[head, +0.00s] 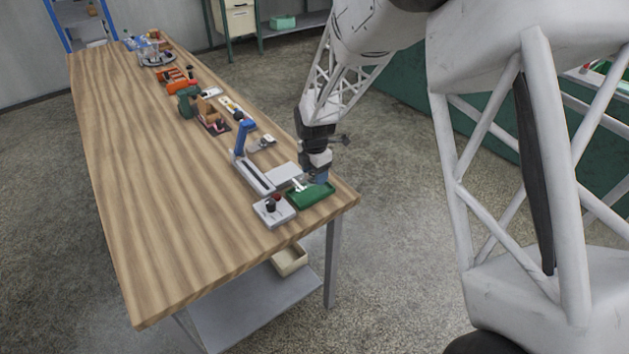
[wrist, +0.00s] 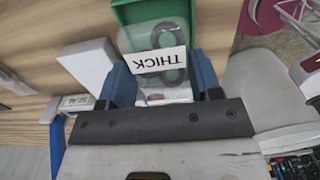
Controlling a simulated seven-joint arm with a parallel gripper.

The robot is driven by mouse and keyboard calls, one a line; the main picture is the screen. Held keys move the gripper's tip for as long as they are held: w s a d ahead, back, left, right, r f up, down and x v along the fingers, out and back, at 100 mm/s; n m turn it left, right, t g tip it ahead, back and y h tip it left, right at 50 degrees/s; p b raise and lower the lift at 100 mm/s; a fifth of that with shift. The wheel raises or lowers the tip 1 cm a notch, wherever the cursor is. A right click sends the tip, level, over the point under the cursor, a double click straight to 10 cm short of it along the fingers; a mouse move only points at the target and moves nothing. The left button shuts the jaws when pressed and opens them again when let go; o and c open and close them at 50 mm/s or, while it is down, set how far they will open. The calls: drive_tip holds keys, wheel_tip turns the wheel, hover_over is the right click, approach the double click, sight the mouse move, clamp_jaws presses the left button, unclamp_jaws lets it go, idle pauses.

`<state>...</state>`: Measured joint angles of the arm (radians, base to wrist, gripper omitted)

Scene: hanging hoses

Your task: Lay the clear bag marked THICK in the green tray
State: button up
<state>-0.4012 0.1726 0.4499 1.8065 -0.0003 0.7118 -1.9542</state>
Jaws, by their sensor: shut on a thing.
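The clear bag marked THICK (wrist: 158,61) shows in the wrist view between my two blue fingers. Its white label reads upside down, and dark rings show through the clear film. My gripper (wrist: 161,72) is shut on the bag. The green tray (wrist: 132,9) lies beyond and under the bag in the wrist view, with the bag overlapping its near part. In the head view the green tray (head: 318,196) sits at the table's near right corner, with my gripper (head: 321,179) just over its far edge. I cannot tell whether the bag touches the tray floor.
A sealer with a blue lever (head: 245,140) and a white block (head: 285,173) stand left of the tray. A grey box with red and black knobs (head: 273,211) is close to the tray's left. Tools line the table's right edge farther back; the left side (head: 150,180) is clear.

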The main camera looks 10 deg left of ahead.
sight(316, 192)
drive_tip(key=shift+f, duration=1.75)
drive_tip(key=shift+f, duration=0.45)
drive_tip(key=shift+f, duration=0.25)
drive_tip(key=o, duration=0.9)
drive_tip(key=shift+s+f, duration=0.1)
drive_tip(key=shift+f, duration=0.05)
drive_tip(key=shift+o, duration=0.4)
drive_tip(key=shift+s+d+f, duration=0.1)
drive_tip(key=shift+d+f, duration=0.05)
drive_tip(key=shift+s+d+f, duration=0.1)
drive_tip(key=shift+r, duration=0.55)
drive_tip(key=shift+c, duration=0.5)
drive_tip(key=shift+o, duration=0.5)
drive_tip(key=r, duration=1.3)
drive_tip(key=shift+w+a, duration=0.25)
drive_tip(key=shift+w, duration=0.05)
